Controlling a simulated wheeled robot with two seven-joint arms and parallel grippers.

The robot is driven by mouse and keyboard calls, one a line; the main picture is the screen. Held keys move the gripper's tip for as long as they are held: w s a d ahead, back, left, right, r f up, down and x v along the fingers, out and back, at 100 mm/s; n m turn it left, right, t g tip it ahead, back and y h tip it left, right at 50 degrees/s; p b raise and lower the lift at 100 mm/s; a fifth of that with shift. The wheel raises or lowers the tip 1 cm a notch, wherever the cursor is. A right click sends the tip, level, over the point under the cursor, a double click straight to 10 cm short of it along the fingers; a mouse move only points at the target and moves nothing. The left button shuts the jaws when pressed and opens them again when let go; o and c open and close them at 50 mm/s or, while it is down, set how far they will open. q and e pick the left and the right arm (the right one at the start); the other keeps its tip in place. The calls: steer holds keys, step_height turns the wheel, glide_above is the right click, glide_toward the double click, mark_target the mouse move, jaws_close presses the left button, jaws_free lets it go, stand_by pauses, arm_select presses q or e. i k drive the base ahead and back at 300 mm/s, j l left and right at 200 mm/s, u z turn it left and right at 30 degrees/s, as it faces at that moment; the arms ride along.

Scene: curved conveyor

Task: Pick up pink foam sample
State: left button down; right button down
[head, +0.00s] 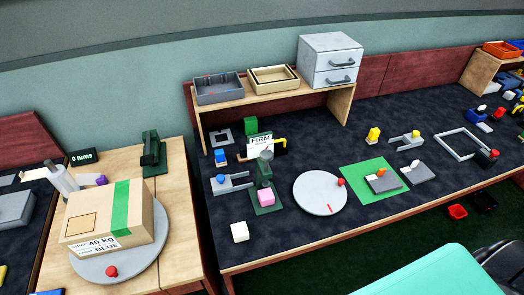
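A pink foam block (266,197) sits on the dark green base of a small press-like device (263,170), near the left end of the dark-topped bench (300,232). A grey rounded part of the device is above and behind the block. A card reading FIRM (260,141) stands just behind the device. A pale, nearly white block (240,232) lies apart from it, nearer the bench's front edge. Neither of my grippers can be seen in the head view.
A white disc (320,193) with a red knob and a green mat (362,192) are right of the pink block. A blue-knobbed grey fixture (231,183) is at its left. A wooden shelf (270,98) stands behind. A large cardboard box (108,220) rests on a turntable at left.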

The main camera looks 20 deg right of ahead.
mark_target(266, 196)
steer(key=z, duration=1.75)
steer(key=u, duration=1.1)
steer(key=l+u, duration=0.25)
steer(key=l, duration=0.25)
steer(key=k+l+u, duration=0.3)
steer(key=l, duration=0.2)
steer(key=i, duration=0.1)
